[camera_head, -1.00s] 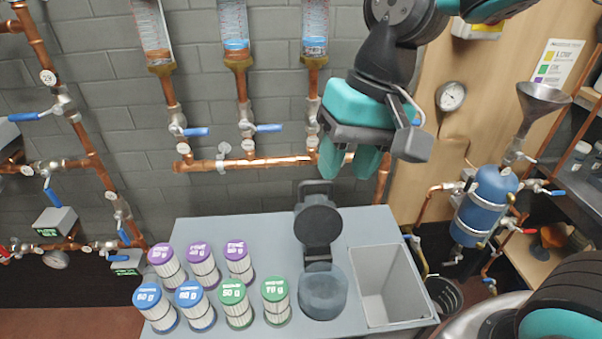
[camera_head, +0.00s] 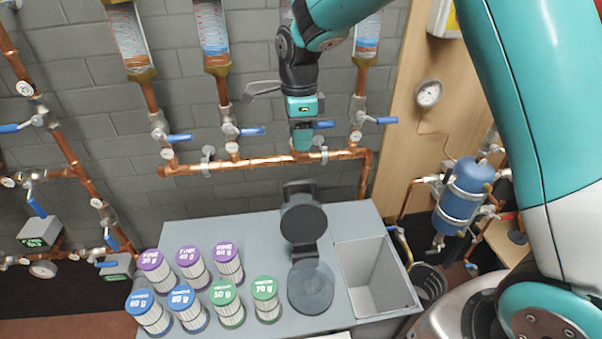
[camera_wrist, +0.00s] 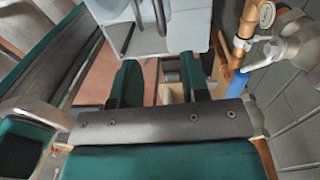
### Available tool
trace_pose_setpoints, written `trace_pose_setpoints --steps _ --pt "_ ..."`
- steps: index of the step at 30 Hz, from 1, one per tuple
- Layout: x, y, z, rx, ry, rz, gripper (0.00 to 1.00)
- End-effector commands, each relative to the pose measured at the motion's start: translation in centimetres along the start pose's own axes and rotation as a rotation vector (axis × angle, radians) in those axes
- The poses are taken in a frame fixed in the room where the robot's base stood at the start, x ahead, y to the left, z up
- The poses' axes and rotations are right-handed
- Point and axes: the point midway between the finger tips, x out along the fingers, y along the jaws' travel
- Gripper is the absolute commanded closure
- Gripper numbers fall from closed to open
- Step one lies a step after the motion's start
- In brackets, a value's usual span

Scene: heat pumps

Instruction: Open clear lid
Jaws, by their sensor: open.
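A filter-housing-like fixture stands on the grey cabinet (camera_head: 190,232) in the head view. It has a dark round part (camera_head: 303,222) raised at the back and a see-through round cover (camera_head: 311,287) at the front, which looks closed over its base. My gripper (camera_head: 302,138) hangs fingers-down above and behind the fixture, in front of the copper pipe, apart from the cover. In the wrist view my gripper (camera_wrist: 162,80) has its two teal fingers spread with nothing held between them. The cover cannot be made out clearly in the wrist view.
Several filter canisters with purple, blue and green caps, such as a green one (camera_head: 265,298), stand left of the fixture. An open bin (camera_head: 352,285) is sunk at its right. Copper pipe (camera_head: 255,162) and blue-handled valves (camera_head: 250,131) run along the wall behind.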

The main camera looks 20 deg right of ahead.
Motion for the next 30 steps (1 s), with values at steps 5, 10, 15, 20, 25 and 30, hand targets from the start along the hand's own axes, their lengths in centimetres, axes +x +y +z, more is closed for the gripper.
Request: trace_pose_setpoints --steps 5,10,15,20,25,30 --pt "4.0 0.1 0.0 -0.001 0.002 0.006 0.59" --pt "7.6 0.1 0.0 -0.002 0.001 0.005 0.59" --pt "10.0 0.1 0.0 -0.002 0.000 0.002 0.59" --pt "11.0 0.0 0.0 -0.002 -0.001 0.000 0.59" --pt "11.2 0.0 0.1 -0.002 -0.002 -0.001 0.59" --pt "11.2 0.0 0.1 -0.002 -0.002 -0.001 0.73"
